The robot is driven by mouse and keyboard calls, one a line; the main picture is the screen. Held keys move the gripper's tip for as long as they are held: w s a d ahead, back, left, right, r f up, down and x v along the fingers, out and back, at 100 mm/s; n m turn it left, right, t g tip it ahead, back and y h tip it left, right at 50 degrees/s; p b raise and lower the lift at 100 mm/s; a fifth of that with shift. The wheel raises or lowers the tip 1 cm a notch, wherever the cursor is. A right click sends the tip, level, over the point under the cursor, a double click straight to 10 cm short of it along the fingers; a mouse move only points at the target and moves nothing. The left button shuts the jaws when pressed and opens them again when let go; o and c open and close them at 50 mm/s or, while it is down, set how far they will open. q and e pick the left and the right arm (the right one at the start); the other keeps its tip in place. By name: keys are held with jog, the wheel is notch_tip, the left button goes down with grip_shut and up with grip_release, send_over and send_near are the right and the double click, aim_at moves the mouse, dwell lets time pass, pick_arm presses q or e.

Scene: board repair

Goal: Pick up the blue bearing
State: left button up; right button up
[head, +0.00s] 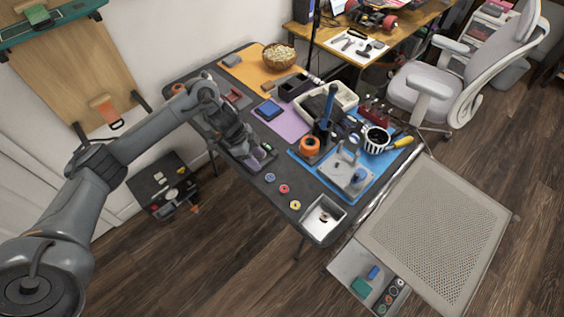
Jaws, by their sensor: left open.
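The blue bearing (270,178) is a small ring lying flat near the front edge of the dark table (255,180). A red bearing (284,188) and a yellow bearing (295,204) lie beside it in a loose row toward the right. My left gripper (262,156) is open, low over the table, just behind the blue bearing and apart from it. Small parts on the table lie close to the fingers, and the fingertips are too small to make out fully. My right gripper is out of view.
A blue mat (375,170) carries a grey fixture (347,172), and an orange tape roll (310,145) stands nearby. A purple mat (285,122) lies behind my gripper. The table around the bearings is clear.

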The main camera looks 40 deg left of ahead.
aim_at(270, 177)
pick_arm(q)
jog(key=x, duration=0.4)
jog(key=shift+s+a+f+b, duration=0.1)
jog(key=shift+f+b, duration=0.1)
jog(key=shift+b, duration=0.15)
jog(key=shift+d+f, duration=0.2)
jog(key=shift+f, duration=0.45)
jog(key=b+x, duration=0.1)
jog(key=x, duration=0.3)
jog(key=shift+a+f, duration=0.1)
jog(key=shift+f, duration=0.4)
jog(key=c, duration=0.8)
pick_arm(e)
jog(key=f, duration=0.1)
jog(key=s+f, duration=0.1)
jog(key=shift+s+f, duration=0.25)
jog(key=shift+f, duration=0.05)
pick_arm(q)
jog(key=shift+r, duration=0.1)
